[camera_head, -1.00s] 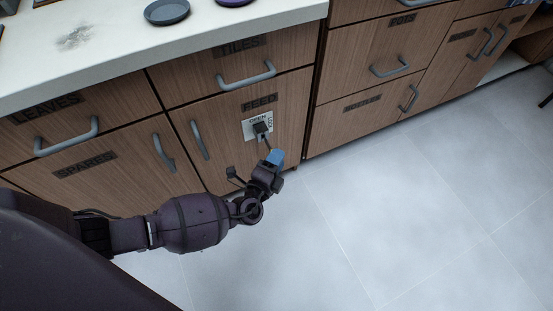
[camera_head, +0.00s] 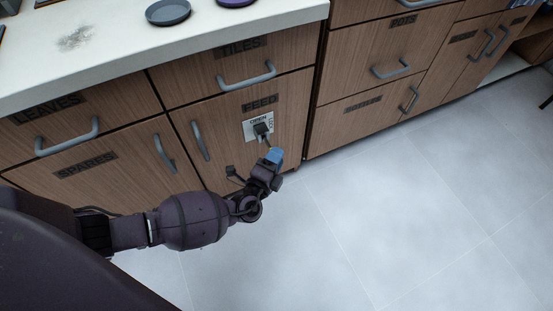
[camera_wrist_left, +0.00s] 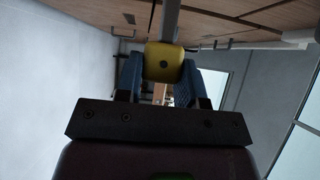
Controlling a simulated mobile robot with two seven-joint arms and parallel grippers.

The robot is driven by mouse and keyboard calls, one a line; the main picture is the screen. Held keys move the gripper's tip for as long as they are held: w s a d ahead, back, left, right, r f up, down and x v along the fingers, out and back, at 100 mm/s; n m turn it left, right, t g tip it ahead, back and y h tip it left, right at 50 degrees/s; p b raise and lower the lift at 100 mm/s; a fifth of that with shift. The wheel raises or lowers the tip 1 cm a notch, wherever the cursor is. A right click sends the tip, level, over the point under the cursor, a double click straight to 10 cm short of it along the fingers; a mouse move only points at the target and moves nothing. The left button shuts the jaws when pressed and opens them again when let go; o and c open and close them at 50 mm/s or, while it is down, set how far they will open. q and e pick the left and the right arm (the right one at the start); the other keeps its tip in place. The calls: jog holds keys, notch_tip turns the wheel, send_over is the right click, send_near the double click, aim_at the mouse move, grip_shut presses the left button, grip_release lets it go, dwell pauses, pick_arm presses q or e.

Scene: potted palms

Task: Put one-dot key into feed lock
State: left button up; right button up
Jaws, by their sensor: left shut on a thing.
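My left gripper (camera_head: 273,157) is in front of the FEED cabinet door. In the left wrist view the gripper (camera_wrist_left: 160,80) has its blue fingers shut on the yellow head of a key (camera_wrist_left: 163,62), with a small dark dot on its face. The key's grey shaft points away from the gripper. In the head view the thin shaft runs from the fingertips toward the dark feed lock (camera_head: 262,130), on a pale plate marked OPEN. The tip seems to meet the lock; I cannot tell whether it is inside. My right gripper is out of view.
The FEED door (camera_head: 225,140) has a grey handle (camera_head: 200,141) left of the lock. The TILES drawer handle (camera_head: 246,76) sticks out above. The pale countertop (camera_head: 120,60) carries a grey dish (camera_head: 167,12). The floor (camera_head: 400,210) is clear to the right.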

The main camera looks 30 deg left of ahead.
aim_at(270, 148)
pick_arm(q)
jog(key=shift+w+a, duration=1.15)
jog(key=shift+a, duration=0.3)
dwell(0.4)
jog(key=o, duration=1)
jog(key=shift+s, duration=0.1)
jog(key=shift+s+p, duration=0.8)
jog(key=shift+s, duration=4.55)
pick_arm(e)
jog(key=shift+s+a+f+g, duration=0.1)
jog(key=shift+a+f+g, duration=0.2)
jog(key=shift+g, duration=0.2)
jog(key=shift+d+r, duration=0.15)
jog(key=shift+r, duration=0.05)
